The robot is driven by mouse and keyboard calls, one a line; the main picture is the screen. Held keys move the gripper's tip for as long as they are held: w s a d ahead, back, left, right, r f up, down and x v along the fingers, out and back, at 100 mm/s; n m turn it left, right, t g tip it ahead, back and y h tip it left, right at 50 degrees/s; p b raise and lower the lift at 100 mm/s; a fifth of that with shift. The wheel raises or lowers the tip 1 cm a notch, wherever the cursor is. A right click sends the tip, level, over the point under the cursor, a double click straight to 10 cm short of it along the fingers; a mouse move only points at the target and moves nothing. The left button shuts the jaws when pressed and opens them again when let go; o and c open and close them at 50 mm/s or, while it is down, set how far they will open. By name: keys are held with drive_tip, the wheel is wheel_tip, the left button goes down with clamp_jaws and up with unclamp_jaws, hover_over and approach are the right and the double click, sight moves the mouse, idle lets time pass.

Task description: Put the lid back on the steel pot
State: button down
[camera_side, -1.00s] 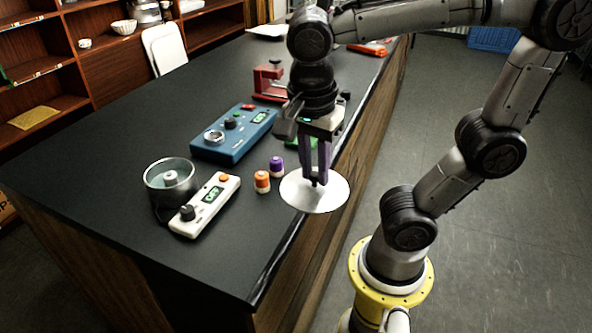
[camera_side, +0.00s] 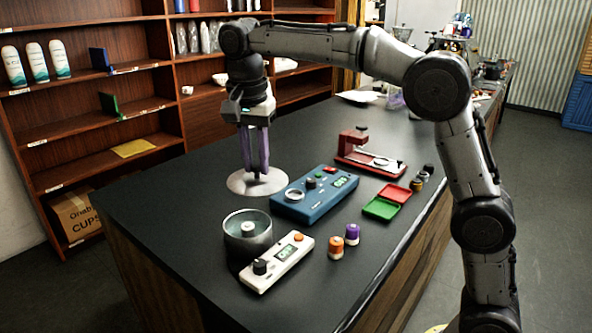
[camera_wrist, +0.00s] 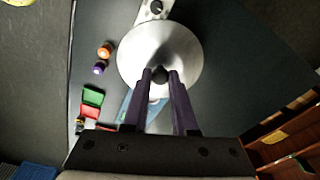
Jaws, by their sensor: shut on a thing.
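My gripper (camera_side: 257,172) is shut on the knob of the round steel lid (camera_side: 250,188) and holds it level. In the wrist view the purple fingers (camera_wrist: 160,73) pinch the dark knob at the middle of the lid (camera_wrist: 150,48). The open steel pot (camera_side: 264,243) stands on the dark counter, with a small pale post inside. In the side view the lid shows above and behind the pot, apart from it. The lid's exact height is hard to tell. The pot is not visible in the wrist view.
A white control unit (camera_side: 277,262) stands beside the pot, with orange (camera_side: 336,247) and purple (camera_side: 352,234) capped jars near it. A blue unit (camera_side: 316,195), a red press (camera_side: 366,150) and green (camera_side: 380,208) and red (camera_side: 394,193) trays are farther back. The counter's left part is clear.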

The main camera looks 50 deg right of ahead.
sight(244, 170)
drive_tip(key=w+f, duration=0.2)
drive_tip(key=w, duration=0.1)
drive_tip(key=w+d+f, duration=0.1)
drive_tip(key=w, duration=0.1)
drive_tip(key=shift+m, duration=0.4)
drive_tip(key=shift+w+d+f, duration=0.3)
drive_tip(key=shift+w+f, duration=0.05)
drive_tip(key=shift+f, duration=1.45)
drive_tip(key=shift+w+d+f, duration=0.25)
drive_tip(key=shift+w+f, duration=0.15)
drive_tip(key=shift+f, duration=1.45)
drive_tip(key=shift+w+d+f, duration=0.3)
drive_tip(key=shift+w+f, duration=0.05)
drive_tip(key=shift+f, duration=1.45)
drive_tip(key=shift+f, duration=0.2)
drive_tip(key=shift+c, duration=0.7)
unclamp_jaws()
wheel_tip(244, 170, up, 7)
